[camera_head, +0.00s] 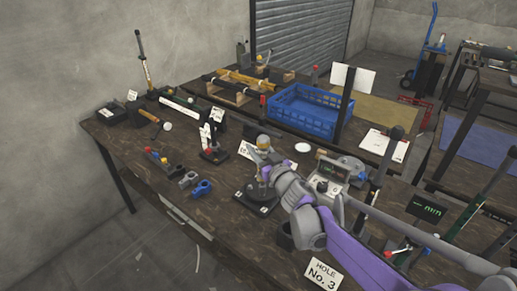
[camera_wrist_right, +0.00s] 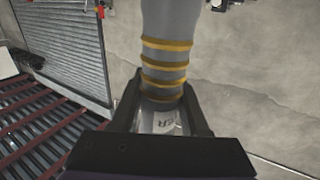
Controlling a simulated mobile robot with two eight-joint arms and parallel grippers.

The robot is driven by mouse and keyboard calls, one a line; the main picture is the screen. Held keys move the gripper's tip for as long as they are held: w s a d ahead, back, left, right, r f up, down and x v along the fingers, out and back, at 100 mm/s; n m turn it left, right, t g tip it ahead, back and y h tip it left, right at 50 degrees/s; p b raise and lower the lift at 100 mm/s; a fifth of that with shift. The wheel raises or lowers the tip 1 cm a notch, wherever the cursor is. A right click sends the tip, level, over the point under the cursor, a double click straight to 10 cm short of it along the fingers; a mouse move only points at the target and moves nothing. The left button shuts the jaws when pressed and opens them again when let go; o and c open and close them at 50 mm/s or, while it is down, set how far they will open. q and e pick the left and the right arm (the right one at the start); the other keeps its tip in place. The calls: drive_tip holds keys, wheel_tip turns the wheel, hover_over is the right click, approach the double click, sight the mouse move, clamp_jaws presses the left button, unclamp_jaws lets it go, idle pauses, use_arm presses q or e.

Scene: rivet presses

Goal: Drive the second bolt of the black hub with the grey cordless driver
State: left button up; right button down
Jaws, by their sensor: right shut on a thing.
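My right gripper (camera_head: 266,164) reaches in from the right on its purple and grey arm. It is shut on the grey cordless driver (camera_head: 263,143), which stands roughly upright over the bench. In the right wrist view the driver (camera_wrist_right: 167,60) shows as a grey body with yellow rings between the two dark fingers (camera_wrist_right: 160,115). Below the gripper a dark base (camera_head: 252,203), likely the black hub, sits on the bench. Its bolts are too small to make out, and I cannot tell whether the driver's tip touches one. My left gripper is not in view.
The wooden bench (camera_head: 150,170) holds blue and grey clamp-like parts (camera_head: 202,187) to the left and a blue crate (camera_head: 305,108) behind. A grey control box (camera_head: 338,175) is close to my right arm. A "HOLE No. 3" card (camera_head: 322,274) is in front.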

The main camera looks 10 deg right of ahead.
drive_tip(key=shift+f+b, duration=0.85)
drive_tip(key=shift+f, duration=0.2)
idle(0.9)
drive_tip(key=shift+b, duration=0.45)
idle(1.2)
drive_tip(key=shift+r+p, duration=1.5)
drive_tip(key=shift+r, duration=1.05)
